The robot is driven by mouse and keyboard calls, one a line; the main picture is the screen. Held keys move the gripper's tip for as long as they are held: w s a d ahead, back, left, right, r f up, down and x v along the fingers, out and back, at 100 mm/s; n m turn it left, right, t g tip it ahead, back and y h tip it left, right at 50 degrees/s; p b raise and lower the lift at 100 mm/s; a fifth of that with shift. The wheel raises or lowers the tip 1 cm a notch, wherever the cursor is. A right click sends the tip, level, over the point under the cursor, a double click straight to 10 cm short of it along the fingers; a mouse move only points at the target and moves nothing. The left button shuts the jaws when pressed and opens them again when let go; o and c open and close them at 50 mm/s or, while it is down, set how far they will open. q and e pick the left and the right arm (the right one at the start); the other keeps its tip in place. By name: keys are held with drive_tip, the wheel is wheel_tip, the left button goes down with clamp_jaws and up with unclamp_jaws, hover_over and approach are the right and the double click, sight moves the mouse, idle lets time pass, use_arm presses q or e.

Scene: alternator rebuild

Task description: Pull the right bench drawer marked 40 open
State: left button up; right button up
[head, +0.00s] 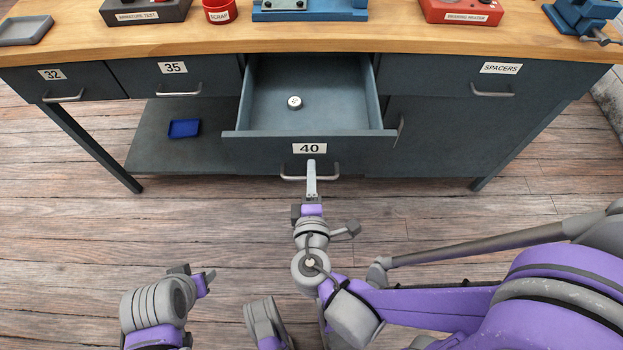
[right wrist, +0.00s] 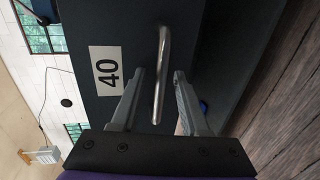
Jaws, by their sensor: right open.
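The drawer marked 40 (head: 308,152) is pulled well out from the bench, with its inside showing in the head view. Its front and label also show in the right wrist view (right wrist: 107,72). A small round metal part with a light top (head: 294,103) sits on the drawer floor. My right gripper (head: 311,166) is at the drawer's bar handle (head: 292,178). In the right wrist view its fingers are open, one on each side of the handle (right wrist: 160,75), with gaps between. My left gripper (head: 207,279) is low at the left, away from the bench; its jaw opening is unclear.
Closed drawers marked 32 (head: 52,86), 35 (head: 173,80) and SPACERS (head: 492,84) flank it. A blue tray (head: 184,128) lies on the lower shelf. A red SCRAP cup (head: 219,11) and other fixtures stand on the bench top. The floor in front is clear.

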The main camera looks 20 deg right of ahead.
use_arm(q)
wheel_tip(320, 180, up, 2)
drive_tip(key=shift+s+p, duration=0.1)
drive_tip(key=shift+p, duration=0.75)
use_arm(e)
drive_tip(key=v, duration=1)
drive_tip(key=shift+s, duration=0.4)
drive_tip(key=shift+a, duration=0.15)
drive_tip(key=s+d+f+m+g, duration=0.2)
drive_tip(key=d+f+m+g, duration=0.6)
drive_tip(key=d+m+g, duration=0.15)
use_arm(q)
wheel_tip(320, 180, up, 23)
drive_tip(key=w+t+p, duration=0.1)
drive_tip(key=p, duration=1.8)
drive_tip(key=shift+w+f+p, duration=0.2)
drive_tip(key=shift+w+p, duration=0.15)
drive_tip(key=shift+p, duration=0.05)
use_arm(e)
wheel_tip(320, 180, up, 25)
drive_tip(key=m+y, duration=0.4)
drive_tip(key=m, duration=0.1)
drive_tip(key=shift+r, duration=0.15)
